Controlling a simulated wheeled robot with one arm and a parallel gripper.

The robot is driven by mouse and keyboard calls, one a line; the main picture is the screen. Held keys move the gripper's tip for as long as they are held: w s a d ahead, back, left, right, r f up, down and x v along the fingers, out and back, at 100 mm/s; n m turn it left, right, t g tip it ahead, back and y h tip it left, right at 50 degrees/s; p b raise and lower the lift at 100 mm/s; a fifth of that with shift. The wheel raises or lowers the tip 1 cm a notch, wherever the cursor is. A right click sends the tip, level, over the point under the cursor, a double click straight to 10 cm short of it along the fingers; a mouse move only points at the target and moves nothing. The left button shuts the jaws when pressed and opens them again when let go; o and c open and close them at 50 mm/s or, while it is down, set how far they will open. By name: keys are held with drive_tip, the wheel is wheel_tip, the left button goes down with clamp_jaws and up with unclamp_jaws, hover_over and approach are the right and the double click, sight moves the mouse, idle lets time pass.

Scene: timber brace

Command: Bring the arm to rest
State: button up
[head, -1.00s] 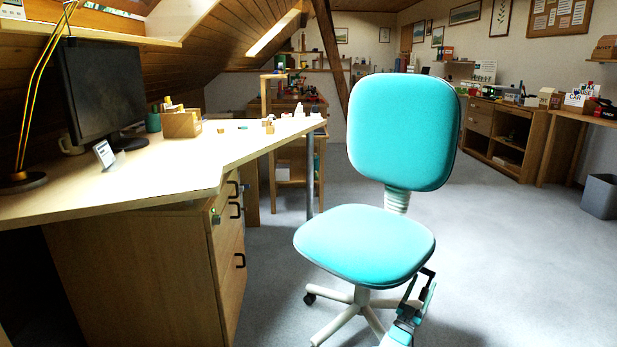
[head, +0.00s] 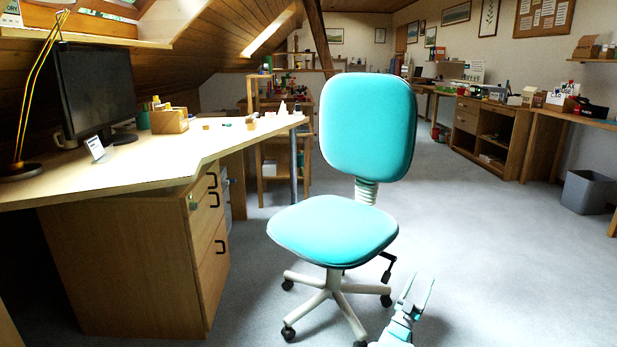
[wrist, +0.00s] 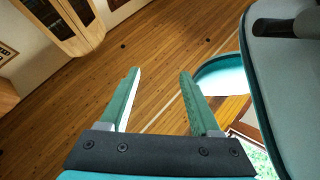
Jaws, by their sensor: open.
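My gripper (head: 417,290) shows at the bottom of the head view, right of the chair's base, over the grey floor. Its two fingers point up and stand apart. In the wrist view my gripper (wrist: 158,85) is open with nothing between its fingers. The turquoise office chair (head: 367,125) stands just left of my gripper in the head view. The chair's edge (wrist: 262,95) seems to fill the right side of the wrist view, close to my fingers. The wrist view looks towards the wooden sloped ceiling (wrist: 150,60).
A light wooden desk (head: 60,185) with a monitor (head: 97,88) and small objects stands at the left, with drawers below. Shelves and a cabinet (head: 483,130) line the right wall. A grey bin (head: 588,192) stands at the right. The floor (head: 490,240) between is clear.

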drive_tip(key=w+a+r+n+g+y, duration=0.2)
drive_tip(key=w+a+r+n+y, duration=0.1)
drive_tip(key=w+a+r+y, duration=0.5)
drive_tip(key=s+a+r+n+g+y, duration=0.3)
drive_tip(key=s+a+r+g+y, duration=0.4)
drive_tip(key=s+a, duration=0.4)
drive_tip(key=s+a+r+n+g+y, duration=0.1)
drive_tip(key=s+g, duration=0.5)
drive_tip(key=s, duration=2.4)
drive_tip(key=s+a+r+n+g+y+p, duration=0.1)
drive_tip(key=s+g, duration=0.5)
drive_tip(key=s, duration=2.5)
wheel_tip(320, 180, up, 2)
drive_tip(key=shift+s+a+r+n, duration=0.1)
drive_tip(key=shift+s+a+n, duration=0.1)
drive_tip(key=shift+a+n, duration=0.4)
drive_tip(key=shift+a, duration=0.1)
